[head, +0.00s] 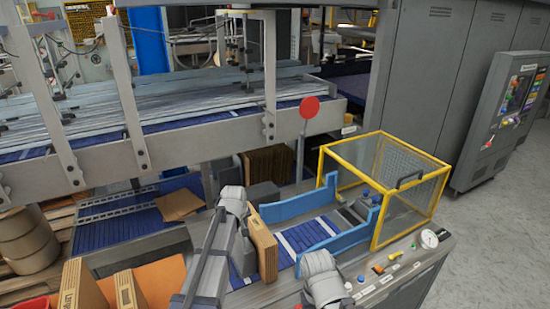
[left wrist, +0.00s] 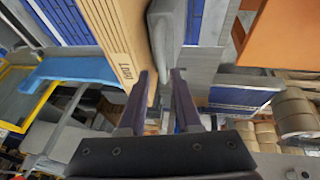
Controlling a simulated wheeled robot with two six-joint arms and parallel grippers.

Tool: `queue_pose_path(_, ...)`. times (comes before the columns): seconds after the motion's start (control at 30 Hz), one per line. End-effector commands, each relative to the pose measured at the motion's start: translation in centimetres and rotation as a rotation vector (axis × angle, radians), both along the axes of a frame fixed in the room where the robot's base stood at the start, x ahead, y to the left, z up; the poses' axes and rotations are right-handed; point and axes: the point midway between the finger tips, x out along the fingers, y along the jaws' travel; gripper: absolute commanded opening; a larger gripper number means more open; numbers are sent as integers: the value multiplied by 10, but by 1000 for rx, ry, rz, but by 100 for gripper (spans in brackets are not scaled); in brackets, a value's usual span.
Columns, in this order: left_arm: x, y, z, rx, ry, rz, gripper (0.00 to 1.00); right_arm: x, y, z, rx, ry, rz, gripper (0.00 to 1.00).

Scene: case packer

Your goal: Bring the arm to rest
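My left arm (head: 215,252) reaches up from the bottom middle of the head view and stands close along the left side of an upright cardboard case (head: 263,250). My left gripper (left wrist: 163,73) shows clearly in the left wrist view. Its two dark fingers are apart with a visible gap and hold nothing. The case (left wrist: 118,45) stands beside the left finger; whether they touch is unclear. A rounded grey part (left wrist: 167,38) lies beyond the fingertips. My right arm (head: 322,280) shows only as a grey link at the bottom; its gripper is out of view.
Blue guide rails (head: 335,246) flank the conveyor right of the case. A yellow-framed guard cage (head: 405,185) stands farther right, above a control panel (head: 395,268). More cardboard cases (head: 82,285) stand at bottom left.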

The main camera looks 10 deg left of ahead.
Motion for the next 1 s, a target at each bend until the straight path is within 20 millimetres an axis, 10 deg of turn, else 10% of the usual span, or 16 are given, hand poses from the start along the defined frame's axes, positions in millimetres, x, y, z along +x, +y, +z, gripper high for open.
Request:
queue_pose_path(0.33,-164,-110,-20,127,258,-471,32,0,0,-4,0,0,0,0)
queue_pose_path(0.6,-284,-149,-25,214,450,-831,32,0,0,-6,0,0,0,0)
queue_pose_path(1.0,-308,-154,-25,232,499,-919,32,0,0,-6,0,0,0,0)
